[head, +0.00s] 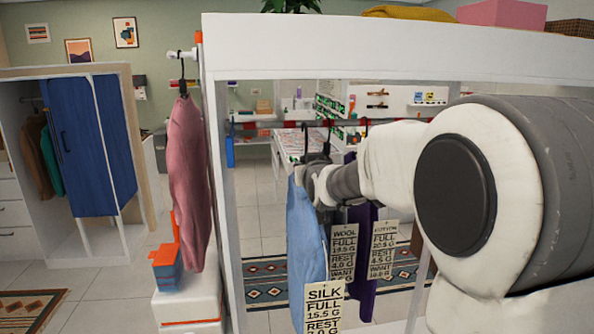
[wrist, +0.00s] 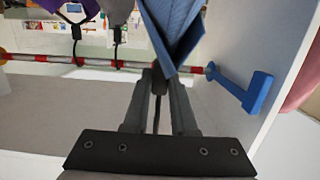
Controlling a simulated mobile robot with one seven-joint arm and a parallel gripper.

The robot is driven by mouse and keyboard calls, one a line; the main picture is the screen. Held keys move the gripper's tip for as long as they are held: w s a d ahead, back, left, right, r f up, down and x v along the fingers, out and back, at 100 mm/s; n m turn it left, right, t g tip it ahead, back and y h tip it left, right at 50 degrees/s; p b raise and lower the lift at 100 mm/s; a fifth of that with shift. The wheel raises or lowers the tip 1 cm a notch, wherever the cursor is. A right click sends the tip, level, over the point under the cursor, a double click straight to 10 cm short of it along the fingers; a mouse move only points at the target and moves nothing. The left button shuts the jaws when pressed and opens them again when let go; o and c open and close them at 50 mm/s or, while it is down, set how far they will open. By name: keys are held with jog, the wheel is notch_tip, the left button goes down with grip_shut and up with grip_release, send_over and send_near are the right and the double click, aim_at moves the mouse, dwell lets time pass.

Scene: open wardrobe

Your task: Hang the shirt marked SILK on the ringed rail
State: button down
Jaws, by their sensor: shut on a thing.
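The light blue shirt (head: 305,235) has a tag marked SILK (head: 324,306) and hangs from a dark hanger whose hook stands above my gripper. My gripper (head: 318,178) is shut on this hanger; the fingers (wrist: 160,88) meet just below the shirt (wrist: 175,28) in the wrist view. The rail with red rings (wrist: 45,58) crosses behind the fingertips in the wrist view. I cannot tell whether the hook touches the rail.
A purple garment (head: 362,250) hangs right of the blue shirt, near tags marked WOOL (head: 344,245) and COTTON (head: 384,245). In the wrist view a blue bracket (wrist: 243,90) holds the rail's end. A pink shirt (head: 188,170) hangs outside the wardrobe's left side panel (head: 222,200).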

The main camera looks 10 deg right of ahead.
jog(key=w+p, duration=0.1)
jog(key=w, duration=0.8)
jog(key=shift+w+r+p, duration=0.1)
jog(key=shift+p, duration=0.2)
jog(key=w+p, duration=0.4)
jog(key=w, duration=0.4)
jog(key=shift+w, duration=0.45)
jog(key=shift+w, duration=0.1)
jog(key=w+p, duration=0.6)
jog(key=w, duration=0.1)
jog(key=shift+p, duration=0.35)
